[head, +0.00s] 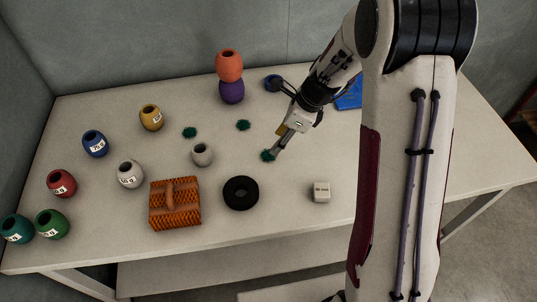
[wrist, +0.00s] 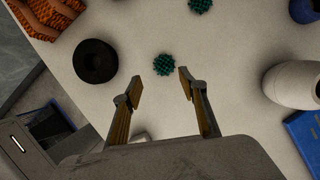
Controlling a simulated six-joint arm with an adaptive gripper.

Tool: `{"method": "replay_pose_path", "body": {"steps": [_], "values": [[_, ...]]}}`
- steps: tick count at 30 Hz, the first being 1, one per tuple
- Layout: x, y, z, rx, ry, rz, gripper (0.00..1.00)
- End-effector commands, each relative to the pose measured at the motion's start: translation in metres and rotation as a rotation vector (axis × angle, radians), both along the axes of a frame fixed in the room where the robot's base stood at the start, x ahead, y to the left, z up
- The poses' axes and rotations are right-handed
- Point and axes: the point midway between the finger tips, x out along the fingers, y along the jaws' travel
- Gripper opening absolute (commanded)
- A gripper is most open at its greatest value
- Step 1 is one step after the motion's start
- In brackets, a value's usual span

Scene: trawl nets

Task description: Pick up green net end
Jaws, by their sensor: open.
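A small dark green net end (head: 268,156) lies on the table right by my gripper (head: 279,143). In the wrist view this green net end (wrist: 164,64) sits just beyond the gap between the two tan fingertips of my gripper (wrist: 161,83). The gripper is open and empty. A second green net end (head: 243,125) lies further back, and a third green net end (head: 190,132) lies to its left. One more green clump (wrist: 200,5) shows at the top edge of the wrist view.
A black ring (head: 241,193) and an orange woven net bundle (head: 175,203) lie in front. A small white block (head: 321,192) lies at right. Several coloured pots stand at left. An orange pot (head: 229,66) is on a purple pot (head: 232,92). The table's middle is fairly clear.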

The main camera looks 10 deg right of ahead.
Motion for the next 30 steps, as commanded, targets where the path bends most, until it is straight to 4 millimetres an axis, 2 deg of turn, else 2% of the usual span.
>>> {"method": "replay_pose_path", "body": {"steps": [10,21,30], "values": [[0.000,0.001,-0.001,0.000,0.000,0.001,0.42],[0.004,0.008,-0.022,0.000,0.000,0.002,0.42],[0.005,0.009,-0.024,0.000,0.000,0.002,0.42]]}}
